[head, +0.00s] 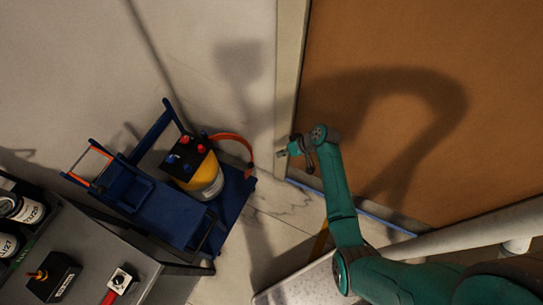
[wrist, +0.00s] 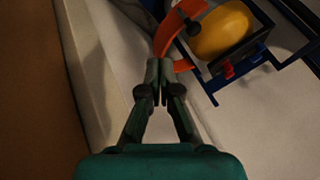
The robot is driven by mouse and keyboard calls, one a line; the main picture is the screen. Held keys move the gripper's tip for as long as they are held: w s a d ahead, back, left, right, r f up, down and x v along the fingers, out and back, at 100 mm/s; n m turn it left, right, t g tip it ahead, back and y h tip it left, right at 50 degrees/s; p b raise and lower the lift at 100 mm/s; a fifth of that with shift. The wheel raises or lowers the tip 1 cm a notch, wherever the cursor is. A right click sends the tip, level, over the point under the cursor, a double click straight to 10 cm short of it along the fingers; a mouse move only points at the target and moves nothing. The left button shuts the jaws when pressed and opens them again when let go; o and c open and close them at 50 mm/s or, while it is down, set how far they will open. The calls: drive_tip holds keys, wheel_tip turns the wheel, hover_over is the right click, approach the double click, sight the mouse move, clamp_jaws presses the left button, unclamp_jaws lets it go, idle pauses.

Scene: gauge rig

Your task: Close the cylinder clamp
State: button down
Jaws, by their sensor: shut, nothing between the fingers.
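The cylinder clamp is an orange curved arm (head: 236,138) on the blue cart. It stands swung out to the right of the yellow cylinder (head: 207,178), not wrapped around it. In the wrist view the clamp (wrist: 172,27) curves beside the yellow cylinder (wrist: 222,30), with a dark knob on it. My gripper (head: 282,153) is shut and empty, to the right of the clamp's free end with a gap in the head view. In the wrist view my fingertips (wrist: 160,68) overlap the clamp's lower end; I cannot tell whether they touch.
A grey cabinet (head: 95,245) with a switch and gauges stands at lower left. A brown door (head: 400,60) and its pale frame are close behind my arm. Floor shows between cart and arm.

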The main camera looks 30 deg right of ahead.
drive_tip(key=w+a+f, duration=0.4)
drive_tip(key=a+f, duration=0.3)
drive_tip(key=a, duration=0.1)
drive_tip(key=shift+s+a+f, duration=0.1)
idle(0.5)
